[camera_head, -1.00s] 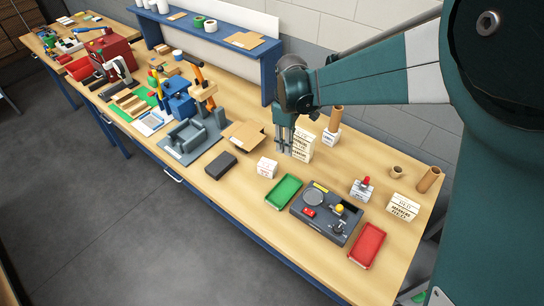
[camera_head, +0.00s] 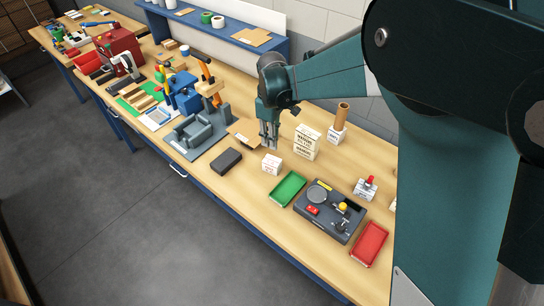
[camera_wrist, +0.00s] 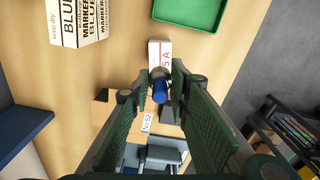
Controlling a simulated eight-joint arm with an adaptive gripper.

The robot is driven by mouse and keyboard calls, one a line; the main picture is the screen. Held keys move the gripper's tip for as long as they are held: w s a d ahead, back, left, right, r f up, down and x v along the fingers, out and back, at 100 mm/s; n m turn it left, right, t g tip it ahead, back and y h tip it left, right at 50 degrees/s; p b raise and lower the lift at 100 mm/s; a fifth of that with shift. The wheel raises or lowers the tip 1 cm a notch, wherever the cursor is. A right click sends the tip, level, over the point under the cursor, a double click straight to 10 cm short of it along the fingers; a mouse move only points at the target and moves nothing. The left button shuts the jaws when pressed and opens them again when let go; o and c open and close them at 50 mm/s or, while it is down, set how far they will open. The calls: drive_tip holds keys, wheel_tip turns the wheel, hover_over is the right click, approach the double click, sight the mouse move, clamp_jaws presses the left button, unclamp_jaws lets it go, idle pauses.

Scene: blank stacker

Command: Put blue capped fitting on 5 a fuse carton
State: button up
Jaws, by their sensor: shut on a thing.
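My gripper (camera_head: 269,146) hangs over the bench, just behind the small white carton in the head view. In the wrist view my gripper (camera_wrist: 160,88) is shut on a small fitting with a blue cap (camera_wrist: 160,92), held between the fingertips. The fitting cannot be made out in the head view. The 5 A fuse carton (camera_wrist: 160,50) is white with red lettering and lies just beyond the fingertips in the wrist view, partly covered by the fitting and fingers. It stands upright on the bench in the head view (camera_head: 271,164).
A taller white marker carton (camera_head: 307,141) stands right of my gripper. A green tray (camera_head: 287,188), a dark control panel (camera_head: 330,211) and a red tray (camera_head: 368,243) lie in front. A black block (camera_head: 227,161) and an open cardboard piece (camera_head: 243,132) are to the left.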

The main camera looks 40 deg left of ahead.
drive_tip(key=shift+f, duration=2.55)
drive_tip(key=shift+f, duration=0.1)
drive_tip(key=shift+f+p, duration=0.3)
drive_tip(key=shift+f, duration=1.45)
drive_tip(key=shift+f, duration=0.25)
drive_tip(key=o, duration=0.9)
drive_tip(key=shift+r, duration=0.3)
wheel_tip(320, 180, up, 12)
drive_tip(key=shift+f+b, duration=0.1)
drive_tip(key=shift+b, duration=0.2)
